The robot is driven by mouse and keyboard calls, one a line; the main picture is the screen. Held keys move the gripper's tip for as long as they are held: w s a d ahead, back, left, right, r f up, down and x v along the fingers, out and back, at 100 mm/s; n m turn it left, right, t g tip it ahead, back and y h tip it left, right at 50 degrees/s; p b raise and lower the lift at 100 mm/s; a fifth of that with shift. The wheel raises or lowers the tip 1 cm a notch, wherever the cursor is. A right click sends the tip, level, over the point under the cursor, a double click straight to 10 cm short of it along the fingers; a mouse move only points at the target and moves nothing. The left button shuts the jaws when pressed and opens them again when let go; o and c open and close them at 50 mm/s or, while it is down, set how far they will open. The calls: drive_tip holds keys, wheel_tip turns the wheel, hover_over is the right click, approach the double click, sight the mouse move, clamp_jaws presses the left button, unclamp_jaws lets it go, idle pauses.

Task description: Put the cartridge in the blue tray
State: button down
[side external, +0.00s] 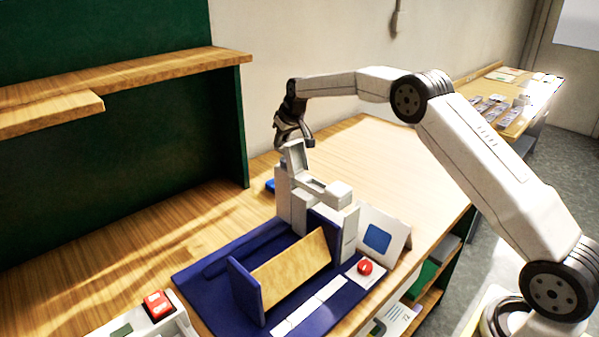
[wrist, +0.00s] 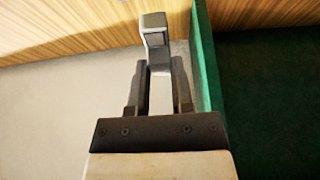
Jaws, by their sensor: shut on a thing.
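My gripper (side external: 293,139) is at the top of the white machine (side external: 298,205) in the side view. In the wrist view its two dark fingers (wrist: 159,70) are shut on a light grey piece (wrist: 155,38) with a darker panel. A grey upright plate (side external: 296,158) stands just below the gripper in the side view. I cannot tell whether the held piece is this plate or a separate cartridge. A small blue thing (side external: 270,185), perhaps the blue tray, shows behind the machine and is mostly hidden.
A dark blue base (side external: 215,263) with a wooden ramp (side external: 291,268) stands in front of the machine. A red button (side external: 365,267) and a white card with a blue square (side external: 378,238) are to its right. A green wall (side external: 215,130) and wooden shelf (side external: 150,75) stand left.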

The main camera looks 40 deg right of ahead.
wheel_tip(320, 180, down, 6)
drive_tip(key=w+d, duration=0.2)
drive_tip(key=shift+f, duration=0.15)
drive_tip(key=shift+f, duration=3.25)
drive_tip(key=shift+c, duration=2.1)
unclamp_jaws()
drive_tip(key=shift+r, duration=0.1)
